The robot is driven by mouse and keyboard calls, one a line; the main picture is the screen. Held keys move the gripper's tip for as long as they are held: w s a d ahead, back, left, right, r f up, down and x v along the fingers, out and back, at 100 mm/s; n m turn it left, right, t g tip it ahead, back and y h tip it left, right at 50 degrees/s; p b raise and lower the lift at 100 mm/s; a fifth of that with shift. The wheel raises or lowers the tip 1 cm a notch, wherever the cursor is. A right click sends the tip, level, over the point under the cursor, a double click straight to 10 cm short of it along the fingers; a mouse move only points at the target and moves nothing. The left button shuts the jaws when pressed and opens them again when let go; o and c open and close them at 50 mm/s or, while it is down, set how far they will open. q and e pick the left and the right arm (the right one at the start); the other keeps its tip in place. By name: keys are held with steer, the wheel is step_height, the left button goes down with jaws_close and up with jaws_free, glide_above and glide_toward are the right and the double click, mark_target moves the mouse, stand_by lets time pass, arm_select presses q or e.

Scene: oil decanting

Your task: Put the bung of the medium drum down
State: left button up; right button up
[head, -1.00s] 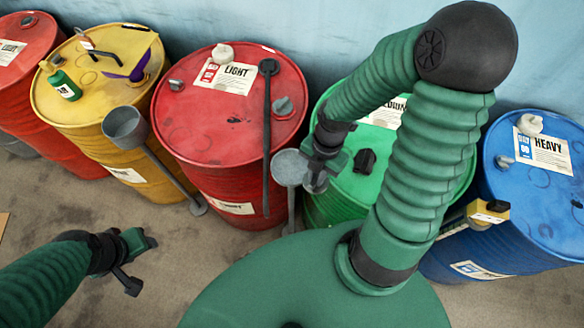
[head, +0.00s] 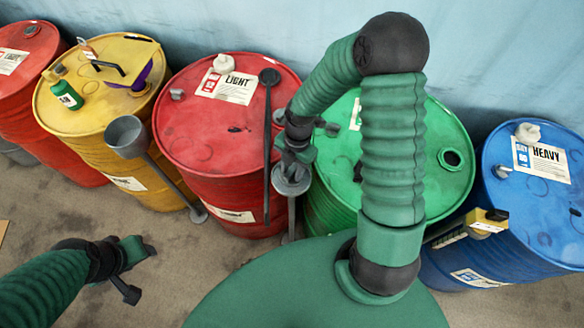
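The medium drum (head: 415,215) is the green one, partly hidden behind my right arm. An open bung hole (head: 451,158) shows in the right part of its lid. My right gripper (head: 292,168) is over the small round-topped grey stand (head: 291,187), between the red light drum and the green drum. It covers part of the stand's top. I cannot make out the medium drum's bung there, nor whether the fingers are closed on it. My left gripper (head: 141,270) is at the lower left, over the floor, with its fingers apart and empty.
The red light drum (head: 205,135), with a long dark rod (head: 267,150) on it, stands left of my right gripper. The blue heavy drum (head: 530,215) is at the right.

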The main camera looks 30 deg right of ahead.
mark_target(295, 167)
step_height(295, 167, up, 12)
steer(key=d, duration=0.2)
steer(key=s+a+f+m+t+b, duration=0.1)
steer(key=s+a+m, duration=0.1)
steer(key=m, duration=0.9)
steer(key=s+a+f+m+t+h+b, duration=0.1)
steer(key=a+m, duration=0.4)
steer(key=m, duration=0.6)
steer(key=shift+s+f+t+h+b, duration=0.3)
steer(key=shift+s+f+t+b, duration=0.15)
steer(key=shift+s+t+b, duration=0.2)
